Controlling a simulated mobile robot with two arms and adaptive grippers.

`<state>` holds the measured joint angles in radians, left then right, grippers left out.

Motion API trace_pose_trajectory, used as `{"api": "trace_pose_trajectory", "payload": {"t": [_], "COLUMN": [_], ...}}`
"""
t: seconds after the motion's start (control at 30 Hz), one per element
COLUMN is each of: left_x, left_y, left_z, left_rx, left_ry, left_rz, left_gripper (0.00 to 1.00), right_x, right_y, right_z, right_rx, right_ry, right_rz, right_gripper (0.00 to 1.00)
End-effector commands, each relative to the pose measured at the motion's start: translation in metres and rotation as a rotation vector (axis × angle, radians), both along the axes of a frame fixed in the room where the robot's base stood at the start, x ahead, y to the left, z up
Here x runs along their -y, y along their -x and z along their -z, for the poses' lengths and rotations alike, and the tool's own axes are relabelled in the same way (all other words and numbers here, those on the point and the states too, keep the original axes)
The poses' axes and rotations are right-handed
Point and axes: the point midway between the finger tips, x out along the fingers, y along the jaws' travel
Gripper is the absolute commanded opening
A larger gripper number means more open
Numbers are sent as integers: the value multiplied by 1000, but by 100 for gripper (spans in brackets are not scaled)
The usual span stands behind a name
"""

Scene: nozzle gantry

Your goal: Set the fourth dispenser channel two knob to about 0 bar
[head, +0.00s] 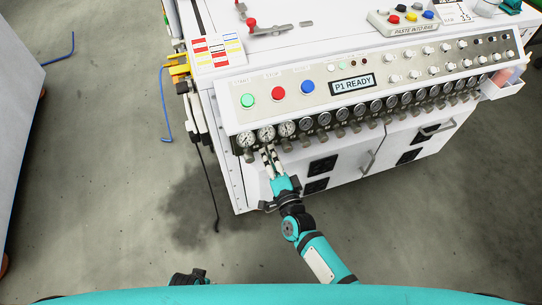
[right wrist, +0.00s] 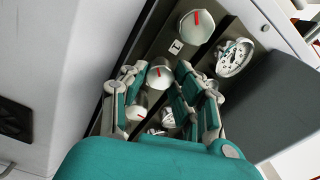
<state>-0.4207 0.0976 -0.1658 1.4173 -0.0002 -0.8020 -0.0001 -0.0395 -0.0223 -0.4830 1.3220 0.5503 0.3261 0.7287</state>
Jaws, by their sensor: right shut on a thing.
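My right gripper (head: 267,153) reaches up to the lower front edge of the white machine, under the left end of a row of round gauges (head: 266,134). In the right wrist view its two fingers (right wrist: 157,77) are shut on a silver knob (right wrist: 160,73) with a red mark. Another silver knob (right wrist: 195,27) with a red mark and a small label beside it is free above. A white-faced gauge (right wrist: 235,57) is to the right; its reading is too small to tell. I cannot tell the held knob's channel number. A dark part of my left gripper (head: 188,278) shows at the bottom edge.
The sloped panel holds green (head: 248,100), red (head: 278,93) and blue (head: 307,86) buttons and a display reading P1 READY (head: 353,84). Cabinet doors with a handle (head: 369,162) are below. A black cable (head: 207,190) hangs at the left. The floor in front is clear.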

Motion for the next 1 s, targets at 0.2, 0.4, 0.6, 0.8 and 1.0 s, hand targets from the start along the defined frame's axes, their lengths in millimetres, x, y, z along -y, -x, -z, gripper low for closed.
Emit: {"api": "trace_pose_trajectory", "payload": {"t": [0.2, 0.4, 0.6, 0.8, 1.0], "left_x": [0, 0, 1, 0, 0], "left_y": [0, 0, -1, -1, -1], "left_z": [0, 0, -1, 0, 0], "left_rx": [0, -1, 1, 0, 0], "left_ry": [0, 0, 1, 1, 0], "left_rz": [0, -1, -1, -1, -1], "left_gripper": [38, 38, 38, 38, 38], "right_x": [0, 0, 5, 17, 30], "right_y": [1, 1, 15, 55, 92], "right_z": [2, 1, 2, 2, 2], "right_rx": [-4, -2, -4, -5, -5], "right_ry": [3, 2, 2, 4, 4], "right_rz": [-2, -1, -1, -2, -2], "right_gripper": [38, 38, 38, 38, 38]}}
